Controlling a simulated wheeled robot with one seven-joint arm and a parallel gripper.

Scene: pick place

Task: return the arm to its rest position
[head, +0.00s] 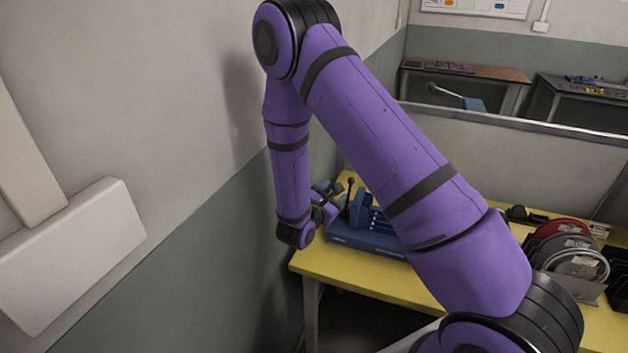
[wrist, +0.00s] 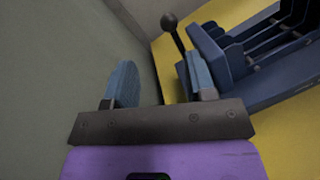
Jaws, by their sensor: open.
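My purple arm reaches up and over in the head view, with its forearm hanging down near the wall. My gripper (wrist: 160,85) shows in the wrist view with its two blue-grey fingers spread apart and nothing between them. In the head view the gripper end is small and partly hidden, at the left end of the yellow table (head: 345,275). A blue device with upright plates and a black ball-topped lever (head: 365,238) stands just beyond it. In the wrist view the blue device (wrist: 250,85) is close to the right finger; I cannot tell whether they touch.
The wall (head: 150,70) is close on the left, with a pale box (head: 75,255) fixed to it. Black racks holding discs (head: 565,245) stand on the table at right. Benches (head: 465,72) lie beyond a low partition.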

